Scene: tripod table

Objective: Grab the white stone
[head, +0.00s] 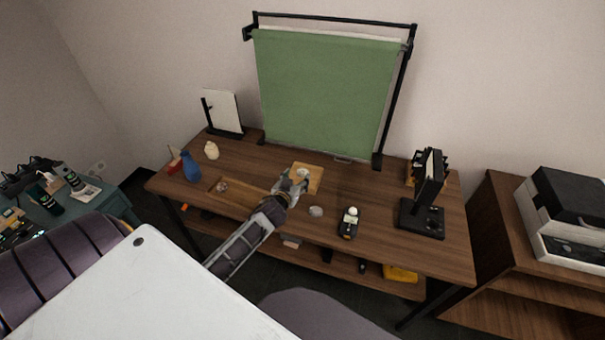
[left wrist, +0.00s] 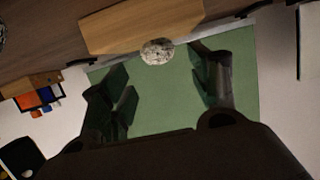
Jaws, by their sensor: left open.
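A speckled white stone (left wrist: 157,51) shows in the left wrist view at the edge of a light wooden board (left wrist: 130,27), in the gap ahead of the fingers. In the head view a whitish round thing, likely this stone (head: 302,173), is at the wooden board (head: 316,180) on the brown table (head: 385,208). My left gripper (head: 297,182) reaches in over the board's near left part, close to the stone. Its two fingers (left wrist: 165,78) are apart with nothing held between them. Whether a finger touches the stone cannot be told. My right gripper is not in view.
A pale stone-like lump (head: 316,211) lies near the table's front edge, beside a black device (head: 349,224). A shallow wooden tray (head: 236,195), blue vase (head: 191,166) and cream jar (head: 211,150) stand left. A green screen (head: 325,92) rises behind; a black stand (head: 428,185) stands right.

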